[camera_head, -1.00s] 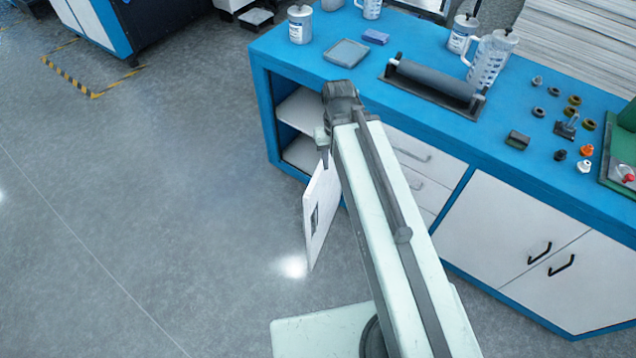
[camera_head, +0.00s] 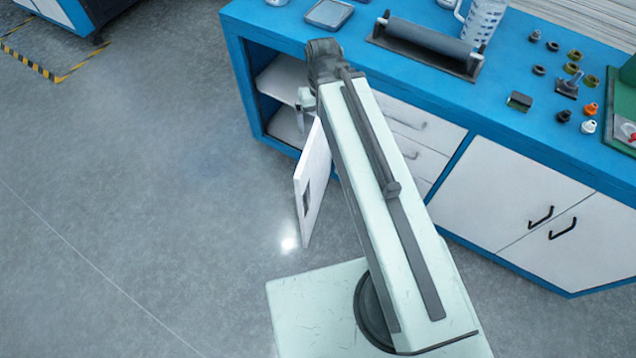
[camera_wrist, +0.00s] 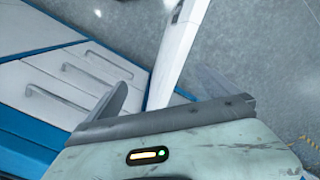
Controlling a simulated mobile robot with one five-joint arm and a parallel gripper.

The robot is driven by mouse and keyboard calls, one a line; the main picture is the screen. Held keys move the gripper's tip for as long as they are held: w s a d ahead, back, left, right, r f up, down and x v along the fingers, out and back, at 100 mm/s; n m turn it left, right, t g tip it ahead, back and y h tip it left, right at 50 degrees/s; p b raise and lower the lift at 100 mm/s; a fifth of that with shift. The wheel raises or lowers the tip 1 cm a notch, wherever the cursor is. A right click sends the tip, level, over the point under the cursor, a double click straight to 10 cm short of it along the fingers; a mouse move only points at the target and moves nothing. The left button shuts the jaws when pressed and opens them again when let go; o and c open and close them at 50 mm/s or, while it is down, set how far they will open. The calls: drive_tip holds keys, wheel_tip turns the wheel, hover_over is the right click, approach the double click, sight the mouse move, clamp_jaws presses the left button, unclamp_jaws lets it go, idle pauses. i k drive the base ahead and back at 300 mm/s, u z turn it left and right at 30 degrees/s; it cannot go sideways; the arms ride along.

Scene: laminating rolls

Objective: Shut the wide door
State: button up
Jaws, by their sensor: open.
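The wide door (camera_head: 314,185) is a white panel standing open, jutting out from the blue workbench beside the open shelf compartment (camera_head: 282,80). A dark rectangular mark shows on its face. My gripper (camera_head: 306,108) is near the door's upper edge, partly hidden by my own arm. In the wrist view the door (camera_wrist: 178,48) appears nearly edge-on, ahead of and between the spread fingers of my gripper (camera_wrist: 165,94). The fingers are open. I cannot tell whether they touch the door.
White drawers (camera_head: 412,130) lie right of the open compartment, then closed double doors (camera_head: 505,208) with black handles. A roller (camera_head: 428,45), a tray (camera_head: 328,13) and small knobs sit on the blue top (camera_head: 470,100). The floor (camera_head: 150,190) at left is clear.

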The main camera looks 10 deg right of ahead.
sight(313, 172)
drive_tip(key=z, duration=0.05)
drive_tip(key=k, duration=1.45)
drive_tip(key=u, duration=1.15)
drive_tip(key=i, duration=1)
drive_tip(key=z, duration=0.05)
